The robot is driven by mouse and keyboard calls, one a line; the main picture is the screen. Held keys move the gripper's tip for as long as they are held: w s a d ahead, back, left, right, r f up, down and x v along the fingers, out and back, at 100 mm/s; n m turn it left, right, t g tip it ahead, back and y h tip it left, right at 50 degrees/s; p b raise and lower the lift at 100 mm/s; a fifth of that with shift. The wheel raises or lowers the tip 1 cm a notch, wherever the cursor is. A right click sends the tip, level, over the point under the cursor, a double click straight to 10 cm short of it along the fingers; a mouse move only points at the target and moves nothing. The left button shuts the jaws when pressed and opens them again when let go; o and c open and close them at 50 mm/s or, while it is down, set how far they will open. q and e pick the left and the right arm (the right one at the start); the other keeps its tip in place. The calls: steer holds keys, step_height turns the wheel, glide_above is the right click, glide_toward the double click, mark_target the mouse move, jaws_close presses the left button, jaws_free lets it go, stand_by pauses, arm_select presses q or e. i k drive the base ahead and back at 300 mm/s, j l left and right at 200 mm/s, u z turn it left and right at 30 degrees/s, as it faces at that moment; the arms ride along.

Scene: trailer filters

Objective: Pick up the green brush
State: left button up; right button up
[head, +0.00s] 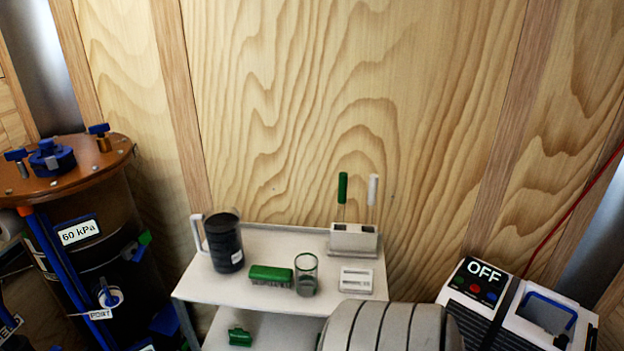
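A green brush (270,273) with a green back and dark bristles lies on the top shelf of a pale cart (230,290). It sits between a dark jug and a small clear glass, close to the glass. A similar green block (240,337) lies on the shelf below, partly shaded. An upright green handle (342,187) stands in a white holder at the back right of the top shelf. Neither of my grippers is in view.
The dark jug (226,247), glass (306,275), white holder (353,239) and a small white block (356,280) share the top shelf. A pale ribbed rounded shape fills the bottom middle. A brown tank (130,235) stands left; a machine marked OFF (487,280) stands right.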

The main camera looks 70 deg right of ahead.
mark_target(260, 274)
steer(key=z, duration=1.9)
steer(key=u, duration=2.8)
steer(key=z, duration=2.8)
steer(key=i+l+u, duration=0.1)
steer(key=u, duration=0.2)
steer(key=i, duration=0.1)
